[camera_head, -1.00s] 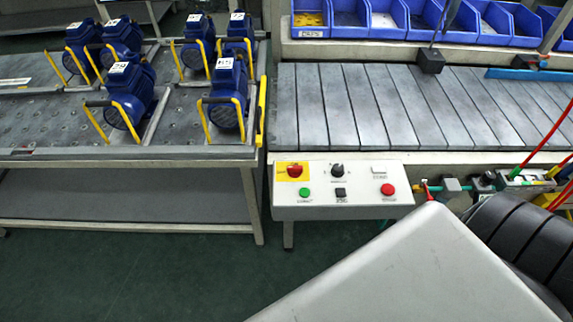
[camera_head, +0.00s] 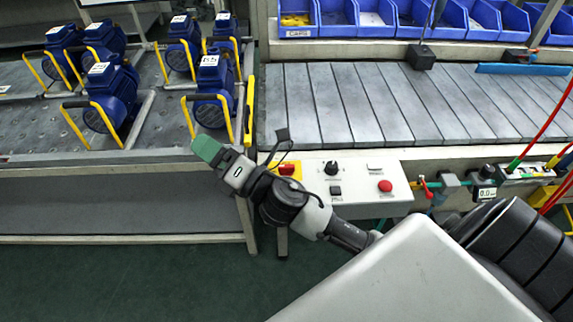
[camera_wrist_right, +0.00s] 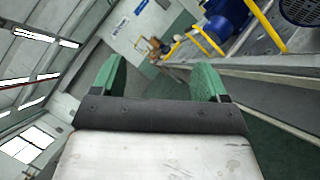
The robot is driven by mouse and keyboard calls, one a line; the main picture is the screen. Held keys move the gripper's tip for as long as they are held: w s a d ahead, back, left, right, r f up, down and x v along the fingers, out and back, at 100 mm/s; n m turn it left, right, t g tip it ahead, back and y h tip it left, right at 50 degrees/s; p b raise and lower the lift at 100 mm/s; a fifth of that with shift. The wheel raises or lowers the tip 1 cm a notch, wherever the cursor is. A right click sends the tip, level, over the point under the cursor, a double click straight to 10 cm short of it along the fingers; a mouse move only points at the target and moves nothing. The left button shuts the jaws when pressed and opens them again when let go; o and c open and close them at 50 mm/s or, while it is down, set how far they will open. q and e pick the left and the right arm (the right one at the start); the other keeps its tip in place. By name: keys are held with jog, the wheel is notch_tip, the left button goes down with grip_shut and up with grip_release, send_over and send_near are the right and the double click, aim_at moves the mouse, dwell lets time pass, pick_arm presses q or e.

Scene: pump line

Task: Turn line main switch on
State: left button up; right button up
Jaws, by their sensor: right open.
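The control panel (camera_head: 360,204) is a pale box at the front of the conveyor. Its red main switch (camera_head: 287,169) on a yellow plate sits at the upper left, partly hidden by my right wrist and its cable. My right gripper (camera_head: 207,148) has green fingertips and reaches past the panel's left end, pointing left toward the pump table. In the right wrist view the gripper (camera_wrist_right: 160,80) is open, with nothing between its fingers. The panel is not visible in that view. My left gripper is not in view.
A black knob (camera_head: 331,168) and a red button (camera_head: 385,186) are also on the panel. The pump table (camera_head: 120,165) with several blue pumps stands left. The slatted conveyor (camera_head: 380,105) lies behind, below blue bins (camera_head: 375,15). Red and green hoses run at right.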

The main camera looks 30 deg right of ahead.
jog(key=a+n+g+y, duration=0.5)
jog(key=n+g+y, duration=0.3)
jog(key=n, duration=0.8)
jog(key=n+g+h, duration=1.2)
jog(key=n+h, duration=0.5)
jog(key=n, duration=0.4)
send_near(286, 166)
notch_tip(286, 166, down, 8)
jog(key=shift+s+d+f+p, duration=0.1)
jog(key=shift+s+d+p, duration=0.05)
jog(key=shift+p, duration=0.6)
jog(key=shift+f, duration=0.6)
jog(key=c, duration=0.9)
